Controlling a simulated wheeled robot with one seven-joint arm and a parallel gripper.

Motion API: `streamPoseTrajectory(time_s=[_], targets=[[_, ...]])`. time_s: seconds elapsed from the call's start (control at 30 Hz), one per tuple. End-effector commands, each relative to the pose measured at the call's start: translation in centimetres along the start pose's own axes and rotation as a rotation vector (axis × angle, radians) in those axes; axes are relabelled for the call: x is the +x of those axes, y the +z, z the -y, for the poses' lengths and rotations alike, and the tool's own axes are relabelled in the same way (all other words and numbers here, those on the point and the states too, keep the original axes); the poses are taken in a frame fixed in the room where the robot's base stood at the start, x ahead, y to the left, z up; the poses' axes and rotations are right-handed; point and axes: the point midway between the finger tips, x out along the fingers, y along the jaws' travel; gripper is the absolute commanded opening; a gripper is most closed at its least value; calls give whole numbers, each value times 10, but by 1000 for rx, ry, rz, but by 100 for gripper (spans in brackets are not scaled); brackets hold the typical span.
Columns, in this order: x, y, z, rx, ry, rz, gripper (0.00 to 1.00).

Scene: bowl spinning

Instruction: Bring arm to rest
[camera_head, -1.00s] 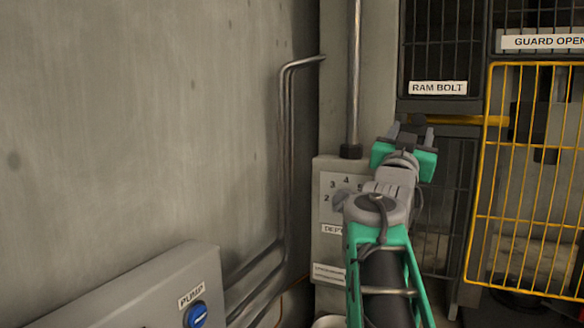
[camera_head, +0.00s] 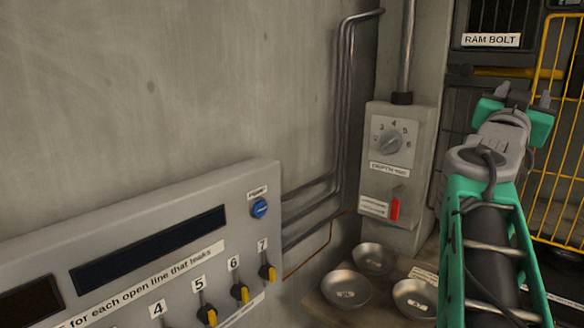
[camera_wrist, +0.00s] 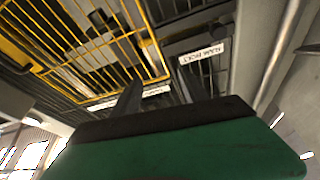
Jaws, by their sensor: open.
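My gripper (camera_head: 523,98) is at the right of the head view, at the end of my green and grey arm. Its two dark fingers stand apart with nothing visible between them. In the wrist view the fingers (camera_wrist: 155,95) point towards the yellow guard and the cage, apart from both. The arm hides part of the cage and the area below it.
A grey box with a depth dial (camera_head: 388,143) and red switch (camera_head: 395,209) is on the post. Several metal bowls (camera_head: 346,288) stand below it. A panel (camera_head: 150,225) with numbered yellow levers is at lower left. A yellow mesh guard (camera_head: 562,130) is at right.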

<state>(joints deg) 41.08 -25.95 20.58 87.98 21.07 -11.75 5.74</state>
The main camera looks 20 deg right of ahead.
Motion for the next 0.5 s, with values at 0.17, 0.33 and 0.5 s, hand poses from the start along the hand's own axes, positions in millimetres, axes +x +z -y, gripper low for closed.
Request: streamPoseTrajectory(time_s=[0.17, 0.33, 0.5], targets=[[-3, 36, 8, -16, -16, 134, 52], [-12, 82, 11, -39, -31, 284, 52], [-34, 146, 13, -75, -52, 478, 52]])
